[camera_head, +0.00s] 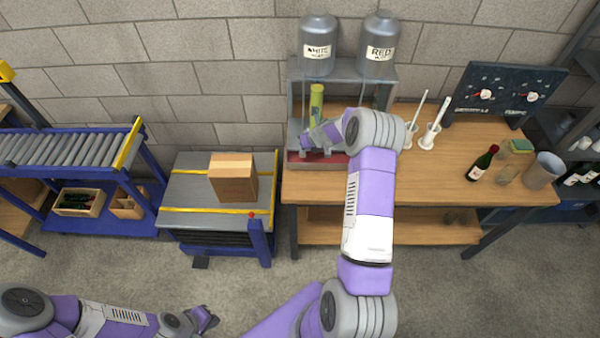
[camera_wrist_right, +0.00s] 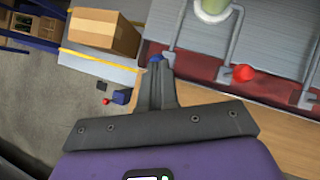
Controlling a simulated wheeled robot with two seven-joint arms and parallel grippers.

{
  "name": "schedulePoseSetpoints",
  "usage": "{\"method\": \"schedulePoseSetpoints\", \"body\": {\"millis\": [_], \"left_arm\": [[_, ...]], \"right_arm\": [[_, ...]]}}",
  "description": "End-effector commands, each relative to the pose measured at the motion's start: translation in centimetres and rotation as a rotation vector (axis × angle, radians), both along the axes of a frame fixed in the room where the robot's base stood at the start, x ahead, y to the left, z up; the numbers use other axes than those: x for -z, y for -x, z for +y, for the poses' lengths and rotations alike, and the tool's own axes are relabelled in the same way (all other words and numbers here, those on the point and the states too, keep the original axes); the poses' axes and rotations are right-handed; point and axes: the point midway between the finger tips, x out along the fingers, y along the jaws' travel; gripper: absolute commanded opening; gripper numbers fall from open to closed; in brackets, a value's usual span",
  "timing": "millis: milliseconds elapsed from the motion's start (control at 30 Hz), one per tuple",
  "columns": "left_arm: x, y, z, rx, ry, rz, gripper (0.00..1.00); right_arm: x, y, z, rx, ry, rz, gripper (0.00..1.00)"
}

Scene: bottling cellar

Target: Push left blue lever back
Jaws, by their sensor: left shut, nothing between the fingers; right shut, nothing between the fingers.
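In the right wrist view the blue knob of the left lever (camera_wrist_right: 157,58) shows just at the tips of my right gripper (camera_wrist_right: 157,72). The gripper is shut with nothing between its fingers; I cannot tell whether it touches the knob. A grey bent rod rises by the knob. A red knob (camera_wrist_right: 243,73) on a second rod is to the right. In the head view my right arm reaches over the filler stand (camera_head: 345,72) and hides part of its front; the blue lever cannot be made out there. My left gripper (camera_head: 210,320) is shut and empty, low over the floor.
A cardboard box (camera_head: 233,178) sits on the lift table to the left. A dark wine bottle (camera_head: 482,163) stands on the wooden bench (camera_head: 450,185).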

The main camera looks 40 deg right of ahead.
Motion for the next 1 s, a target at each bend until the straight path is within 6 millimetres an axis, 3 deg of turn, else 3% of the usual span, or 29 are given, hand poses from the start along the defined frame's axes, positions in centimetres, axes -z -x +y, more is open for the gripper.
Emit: {"method": "schedulePoseSetpoints", "body": {"millis": [533,1000], "left_arm": [[-1.5,0.0,0.0,0.001,0.000,0.000,0.00],[-0.8,0.0,0.0,0.001,0.000,0.000,0.00]], "right_arm": [[-1.6,-0.1,0.1,-0.001,0.000,0.001,0.00],[-1.6,0.3,0.7,-0.008,0.000,-0.001,0.00]]}}
